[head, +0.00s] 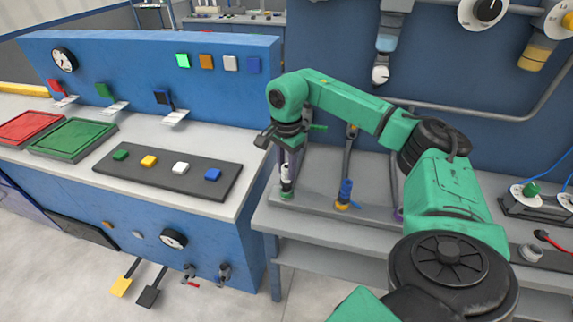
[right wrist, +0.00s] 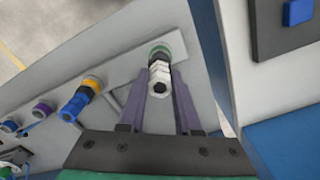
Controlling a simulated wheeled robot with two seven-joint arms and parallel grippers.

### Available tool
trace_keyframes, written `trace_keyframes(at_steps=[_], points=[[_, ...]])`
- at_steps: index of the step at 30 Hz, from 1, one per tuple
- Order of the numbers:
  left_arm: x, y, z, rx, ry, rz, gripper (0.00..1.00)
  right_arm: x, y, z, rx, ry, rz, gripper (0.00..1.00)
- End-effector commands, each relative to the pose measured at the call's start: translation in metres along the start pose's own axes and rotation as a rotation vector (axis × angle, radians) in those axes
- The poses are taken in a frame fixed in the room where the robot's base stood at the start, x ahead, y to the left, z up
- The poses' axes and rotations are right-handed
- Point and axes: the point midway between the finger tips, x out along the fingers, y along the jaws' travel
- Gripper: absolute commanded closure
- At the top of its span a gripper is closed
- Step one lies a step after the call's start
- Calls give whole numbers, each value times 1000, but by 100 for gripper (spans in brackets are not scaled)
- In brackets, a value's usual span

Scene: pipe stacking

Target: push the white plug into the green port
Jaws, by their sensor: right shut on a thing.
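My right gripper (head: 287,153) points down over the bench at the middle of the head view. It is shut on the white plug (head: 287,173), which also shows between the two fingers in the right wrist view (right wrist: 160,76). The plug is white with dark bands and looks upright. The green port (head: 286,195) is directly under it, and its green ring (right wrist: 160,49) shows just beyond the plug in the wrist view. The plug's lower end is at the port, but I cannot tell how deep it sits. My left gripper is not in view.
A blue plug (head: 346,188) stands at a yellow port (head: 342,206) to the right, with a purple port (right wrist: 43,109) farther along the same row. The blue control console (head: 262,215) stands close on the left. Pipes and gauges line the wall behind.

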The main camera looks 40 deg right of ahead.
Motion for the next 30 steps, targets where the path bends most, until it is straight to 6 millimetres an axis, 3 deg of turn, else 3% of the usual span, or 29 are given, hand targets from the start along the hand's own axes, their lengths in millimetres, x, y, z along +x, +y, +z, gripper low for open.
trace_keyframes(at_steps=[26,27,30], points=[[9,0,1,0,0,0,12,18,0,0,0,0,0,100],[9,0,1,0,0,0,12,17,0,0,0,0,0,64],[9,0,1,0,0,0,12,17,0,0,0,0,0,33]])
